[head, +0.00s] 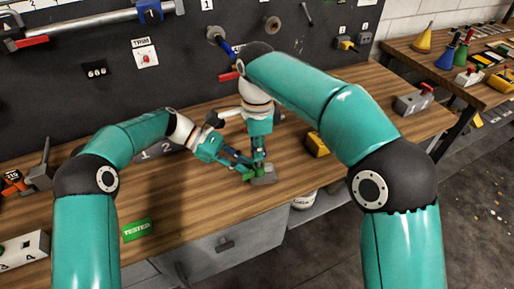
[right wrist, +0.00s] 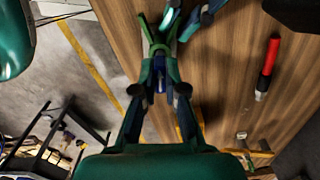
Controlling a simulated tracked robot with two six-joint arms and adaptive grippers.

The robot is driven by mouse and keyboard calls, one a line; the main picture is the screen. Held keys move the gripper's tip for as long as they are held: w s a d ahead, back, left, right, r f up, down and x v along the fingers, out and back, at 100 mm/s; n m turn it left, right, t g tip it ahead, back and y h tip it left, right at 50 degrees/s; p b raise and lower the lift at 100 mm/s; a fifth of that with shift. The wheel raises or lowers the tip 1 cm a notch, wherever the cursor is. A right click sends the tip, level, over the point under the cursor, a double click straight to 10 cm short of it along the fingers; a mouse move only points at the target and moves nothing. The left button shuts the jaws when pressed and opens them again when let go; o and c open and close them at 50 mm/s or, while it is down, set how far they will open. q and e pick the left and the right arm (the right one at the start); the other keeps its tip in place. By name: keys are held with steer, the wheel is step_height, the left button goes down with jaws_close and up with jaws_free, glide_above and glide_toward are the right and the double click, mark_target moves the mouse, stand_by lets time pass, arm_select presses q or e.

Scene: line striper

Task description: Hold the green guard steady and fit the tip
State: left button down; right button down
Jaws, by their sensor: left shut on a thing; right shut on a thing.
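The green guard (head: 248,176) is low on the bench near the front edge, beside a small grey block (head: 264,177). My left gripper (head: 243,164) comes in from the left and is shut on the guard. My right gripper (head: 258,163) points down just above the block, close to the left fingers. In the right wrist view, my right gripper (right wrist: 159,68) is shut on a small blue piece (right wrist: 160,81), which seems to be the tip. Green shows just beyond its fingertips. Whether the tip touches the guard is hidden by the fingers.
A yellow-and-black item (head: 317,144) lies right of the grippers. A green "TESTED" label (head: 136,230) is at the front left. A red-handled tool (right wrist: 268,66) lies on the bench in the right wrist view. The bench's front edge is close to the grippers.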

arm_select(q)
steer(key=shift+f, duration=0.15)
arm_select(e)
steer(key=shift+f, duration=1.1)
steer(key=c, duration=0.8)
jaws_free()
steer(key=shift+c, duration=0.2)
steer(key=shift+r, duration=3.5)
arm_select(q)
steer(key=c, duration=1.1)
jaws_free()
steer(key=shift+o, duration=0.2)
